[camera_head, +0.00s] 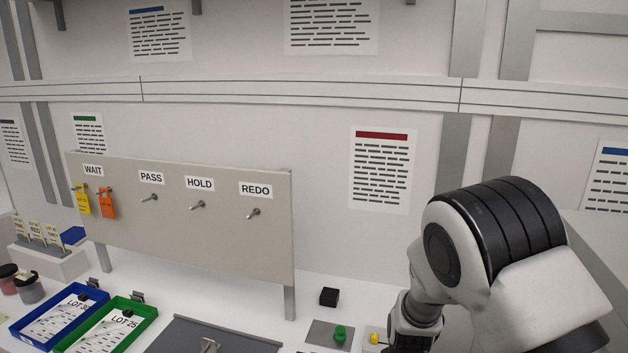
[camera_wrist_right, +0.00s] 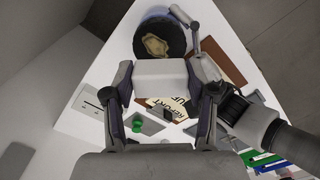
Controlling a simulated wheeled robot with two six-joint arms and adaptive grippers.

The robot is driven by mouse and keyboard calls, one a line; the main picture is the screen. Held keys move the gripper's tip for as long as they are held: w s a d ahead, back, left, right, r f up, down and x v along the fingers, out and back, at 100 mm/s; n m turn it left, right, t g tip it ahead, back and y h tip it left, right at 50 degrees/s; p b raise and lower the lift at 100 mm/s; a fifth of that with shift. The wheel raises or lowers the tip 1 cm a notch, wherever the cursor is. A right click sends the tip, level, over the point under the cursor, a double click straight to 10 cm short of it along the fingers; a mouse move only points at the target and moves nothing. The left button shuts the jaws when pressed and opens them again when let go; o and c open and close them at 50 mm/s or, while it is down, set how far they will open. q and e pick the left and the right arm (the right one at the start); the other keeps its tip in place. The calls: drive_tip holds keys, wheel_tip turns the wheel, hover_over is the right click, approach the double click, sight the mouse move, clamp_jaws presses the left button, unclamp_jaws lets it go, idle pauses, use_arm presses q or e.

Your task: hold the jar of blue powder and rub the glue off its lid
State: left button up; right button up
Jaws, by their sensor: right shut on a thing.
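My right gripper (camera_wrist_right: 165,88) is shut on a white block (camera_wrist_right: 160,78), one finger on each side of it. Just past the block in the right wrist view is a jar with a round dark lid (camera_wrist_right: 140,38) and blue showing at its rim. A tan, uneven patch of glue (camera_wrist_right: 155,46) lies on the lid. The block covers the lid's near edge; I cannot tell whether they touch. My left gripper (camera_wrist_right: 190,24) is at the jar's right side and appears to hold it, with one finger partly seen. Both grippers are out of sight in the head view.
A board with pegs (camera_head: 190,235) stands at the back, with yellow and orange tags under WAIT. Blue (camera_head: 20,335) and green (camera_head: 150,309) trays and two other jars (camera_head: 28,290) are at left. A green knob (camera_head: 340,333) and black block (camera_head: 329,297) stand near my right arm.

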drive_tip(key=shift+f+b, duration=0.3)
drive_tip(key=shift+b, duration=0.05)
idle(1.3)
drive_tip(key=shift+f, duration=0.1)
drive_tip(key=shift+s+f, duration=0.1)
drive_tip(key=shift+f, duration=1.4)
drive_tip(key=shift+f, duration=0.65)
